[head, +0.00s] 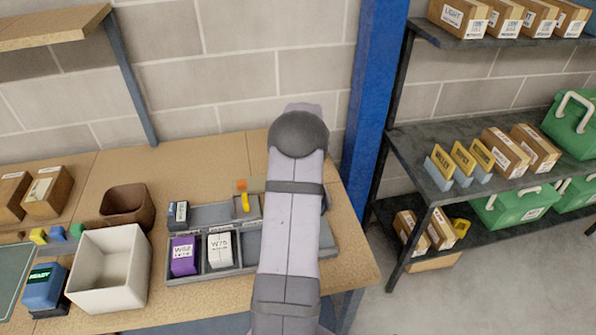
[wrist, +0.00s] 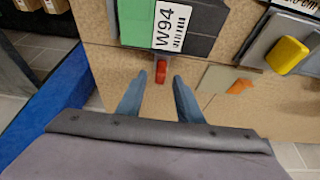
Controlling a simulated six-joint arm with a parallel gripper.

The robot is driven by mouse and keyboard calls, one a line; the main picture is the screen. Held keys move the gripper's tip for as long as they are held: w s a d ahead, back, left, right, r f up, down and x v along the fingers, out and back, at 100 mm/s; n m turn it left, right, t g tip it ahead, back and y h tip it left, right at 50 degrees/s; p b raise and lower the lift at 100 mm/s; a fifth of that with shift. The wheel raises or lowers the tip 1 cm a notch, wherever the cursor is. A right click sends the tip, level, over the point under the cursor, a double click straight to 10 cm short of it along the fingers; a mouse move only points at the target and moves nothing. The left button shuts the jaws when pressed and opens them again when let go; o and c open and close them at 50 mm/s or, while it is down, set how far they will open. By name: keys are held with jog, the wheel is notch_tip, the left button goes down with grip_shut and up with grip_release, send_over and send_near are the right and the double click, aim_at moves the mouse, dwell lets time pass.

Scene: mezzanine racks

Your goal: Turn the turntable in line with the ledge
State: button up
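In the wrist view a dark grey block with a green end and a white W94 label (wrist: 172,27) lies at the top. A small red tab (wrist: 161,71) sticks out from its near edge; this may be part of the turntable, but I cannot tell. My gripper (wrist: 158,78) is open, its two blue-grey fingers on either side of the red tab, with gaps showing. A grey plate with a yellow knob (wrist: 287,55) lies to the right. In the head view my arm hides the gripper and the block. Grey ledge-like trays (head: 205,215) show left of the arm.
The bench holds a purple W52 box (head: 183,254), a white W75 box (head: 220,249), a white bin (head: 108,270) and a brown bin (head: 127,205). An orange piece (wrist: 240,87) lies right of my fingers. A blue post (head: 373,110) stands close on the right.

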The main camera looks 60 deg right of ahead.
jog(key=shift+p+x, duration=0.4)
jog(key=shift+x, duration=0.9)
grip_shut()
